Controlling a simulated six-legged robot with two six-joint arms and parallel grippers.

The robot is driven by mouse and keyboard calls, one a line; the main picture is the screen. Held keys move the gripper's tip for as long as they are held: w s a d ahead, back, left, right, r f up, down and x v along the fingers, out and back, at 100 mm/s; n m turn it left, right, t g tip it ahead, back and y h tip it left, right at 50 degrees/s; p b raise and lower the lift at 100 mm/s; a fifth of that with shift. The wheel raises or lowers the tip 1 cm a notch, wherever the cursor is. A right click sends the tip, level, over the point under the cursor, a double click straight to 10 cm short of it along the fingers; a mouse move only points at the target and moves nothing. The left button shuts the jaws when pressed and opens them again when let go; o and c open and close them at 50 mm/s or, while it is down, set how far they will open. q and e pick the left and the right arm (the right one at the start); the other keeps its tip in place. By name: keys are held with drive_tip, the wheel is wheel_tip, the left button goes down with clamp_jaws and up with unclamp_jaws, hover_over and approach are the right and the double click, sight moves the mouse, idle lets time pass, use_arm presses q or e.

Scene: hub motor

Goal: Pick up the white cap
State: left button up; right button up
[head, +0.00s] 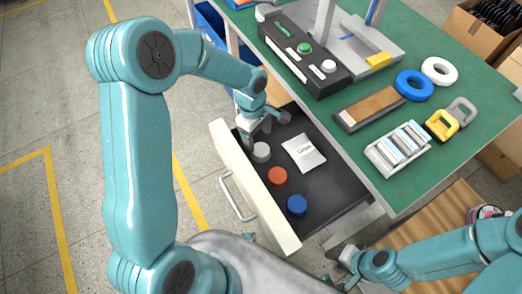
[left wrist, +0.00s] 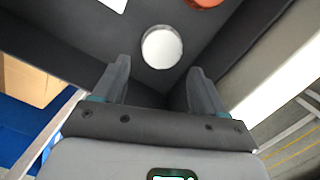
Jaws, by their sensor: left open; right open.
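The white cap (head: 261,152) lies in the open drawer (head: 325,200), near its far left corner. In the left wrist view the white cap (left wrist: 161,47) shows as a round white disc just beyond my fingertips, between them. My left gripper (head: 258,125) is open over that end of the drawer, close to the cap; it also shows in the left wrist view (left wrist: 160,75) with nothing between its fingers. My right gripper (head: 343,262) is open and empty near the drawer's front right corner, apart from the caps.
An orange cap (head: 278,177), a blue cap (head: 297,205) and a white packet (head: 304,153) share the drawer. The drawer's pale front wall (head: 252,185) is near the cap. The green table (head: 440,65) with a black control box (head: 305,50) stands above.

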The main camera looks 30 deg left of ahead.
sight(261, 149)
use_arm(q)
drive_tip(key=f, duration=0.4)
drive_tip(key=d+f, duration=0.1)
drive_tip(key=f, duration=0.1)
drive_tip(key=shift+s, duration=0.2)
drive_tip(key=c, duration=0.8)
